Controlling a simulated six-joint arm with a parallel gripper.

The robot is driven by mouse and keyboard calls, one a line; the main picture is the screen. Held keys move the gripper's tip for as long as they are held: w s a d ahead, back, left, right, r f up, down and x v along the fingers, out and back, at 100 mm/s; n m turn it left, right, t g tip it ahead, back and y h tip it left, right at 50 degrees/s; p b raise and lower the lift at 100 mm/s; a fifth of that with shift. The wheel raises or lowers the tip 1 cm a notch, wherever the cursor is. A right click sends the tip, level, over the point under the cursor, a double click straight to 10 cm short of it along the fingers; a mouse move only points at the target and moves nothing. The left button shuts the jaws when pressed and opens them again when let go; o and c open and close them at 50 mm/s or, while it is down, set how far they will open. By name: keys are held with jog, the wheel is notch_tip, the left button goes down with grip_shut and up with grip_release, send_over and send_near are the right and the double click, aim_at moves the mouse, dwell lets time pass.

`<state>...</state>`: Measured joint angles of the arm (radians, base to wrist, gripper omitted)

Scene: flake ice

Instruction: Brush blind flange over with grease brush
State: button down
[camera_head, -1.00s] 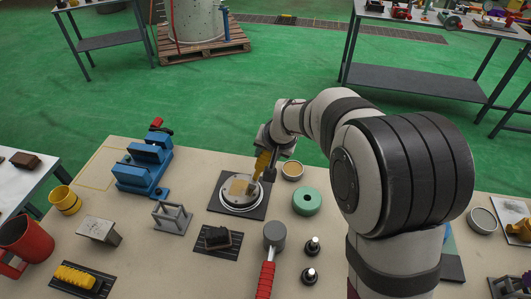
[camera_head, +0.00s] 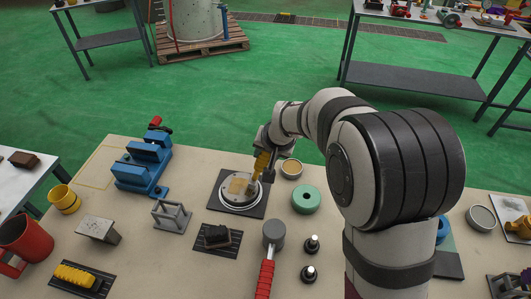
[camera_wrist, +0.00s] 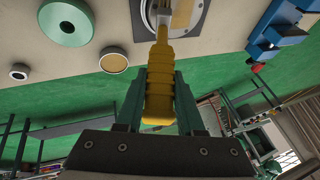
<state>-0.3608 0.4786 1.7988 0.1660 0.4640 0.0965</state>
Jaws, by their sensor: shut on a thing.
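My gripper (camera_wrist: 159,95) is shut on the yellow handle of the grease brush (camera_wrist: 163,65), seen in the wrist view. In the head view the yellow brush (camera_head: 261,162) hangs tilted from my gripper (camera_head: 265,155), with its head down at the blind flange. The blind flange (camera_head: 240,203) is a round, pale metal disc on a dark square mat (camera_head: 222,205). A yellowish patch covers much of its top face. The brush head seems to meet the right part of the face; exact contact is hard to tell. The wrist view shows only part of the flange (camera_wrist: 147,12).
A small tin with yellowish contents (camera_head: 291,169) stands just behind and right of the flange. A green ring (camera_head: 306,200) is to its right. A blue vise (camera_head: 143,165) is at left. A red-handled mallet (camera_head: 265,275) and a black block (camera_head: 218,236) lie in front.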

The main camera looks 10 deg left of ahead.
jog(key=shift+f, duration=0.15)
jog(key=shift+a, duration=0.85)
jog(key=shift+a, duration=0.75)
jog(key=shift+d, duration=0.15)
jog(key=shift+d, duration=0.7)
